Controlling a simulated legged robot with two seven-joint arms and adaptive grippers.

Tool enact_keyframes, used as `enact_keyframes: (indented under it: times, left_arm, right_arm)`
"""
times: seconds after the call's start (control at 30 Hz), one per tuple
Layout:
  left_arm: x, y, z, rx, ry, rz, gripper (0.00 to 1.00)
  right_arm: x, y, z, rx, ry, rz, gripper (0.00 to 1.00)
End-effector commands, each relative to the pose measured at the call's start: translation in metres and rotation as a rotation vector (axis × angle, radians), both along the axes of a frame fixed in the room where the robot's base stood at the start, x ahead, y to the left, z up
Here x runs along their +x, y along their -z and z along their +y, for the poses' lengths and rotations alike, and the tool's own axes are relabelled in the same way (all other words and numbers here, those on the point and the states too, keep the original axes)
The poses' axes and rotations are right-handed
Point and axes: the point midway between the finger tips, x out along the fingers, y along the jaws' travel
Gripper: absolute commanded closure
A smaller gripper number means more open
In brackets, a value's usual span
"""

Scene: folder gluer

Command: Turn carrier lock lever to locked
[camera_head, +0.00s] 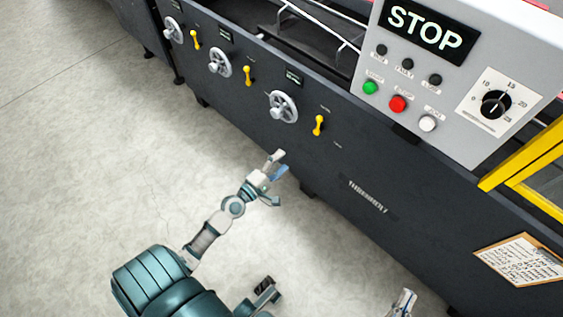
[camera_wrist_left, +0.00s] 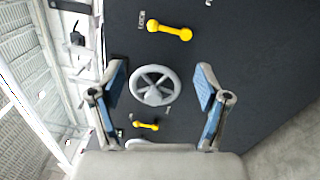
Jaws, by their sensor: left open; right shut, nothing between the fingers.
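Several small yellow levers sit on the dark machine side, each to the right of a grey handwheel. The nearest lever (camera_head: 318,125) points roughly upright beside the nearest handwheel (camera_head: 283,106); I cannot read which one is the carrier lock. My left gripper (camera_head: 279,178) is open and empty, below that wheel and lever and apart from them. In the left wrist view, a handwheel (camera_wrist_left: 155,87) shows between the open fingers, with a yellow lever (camera_wrist_left: 171,31) above it beside lettering and a second lever (camera_wrist_left: 146,125) below. My right gripper (camera_head: 402,302) is shut at the bottom edge, partly cut off.
A grey control box (camera_head: 450,70) with a STOP display, buttons and a dial juts out at upper right. A yellow guard frame (camera_head: 520,165) and a clipboard (camera_head: 520,260) are at the right. The concrete floor (camera_head: 90,150) at left is clear.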

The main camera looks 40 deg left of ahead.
Motion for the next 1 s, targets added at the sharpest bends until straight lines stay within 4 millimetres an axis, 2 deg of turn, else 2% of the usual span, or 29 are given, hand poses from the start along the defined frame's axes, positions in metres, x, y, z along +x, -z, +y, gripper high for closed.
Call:
enact_keyframes:
  times: [0.5,0.63,0.77,1.0]
  left_arm:
    - [-0.002,0.000,0.000,0.001,0.000,0.000,0.24]
    - [-0.008,0.000,0.001,0.004,0.002,-0.001,0.24]
    - [-0.027,0.003,0.001,0.009,0.005,0.004,0.24]
    - [-0.075,0.008,0.003,0.006,0.003,0.009,0.24]
  right_arm:
    - [0.000,0.000,0.000,0.000,0.000,-0.001,1.00]
    - [0.000,0.000,0.000,0.000,0.000,-0.001,1.00]
    - [0.000,0.000,0.000,0.000,0.000,-0.001,1.00]
    - [0.000,0.000,0.000,0.000,0.000,0.000,1.00]
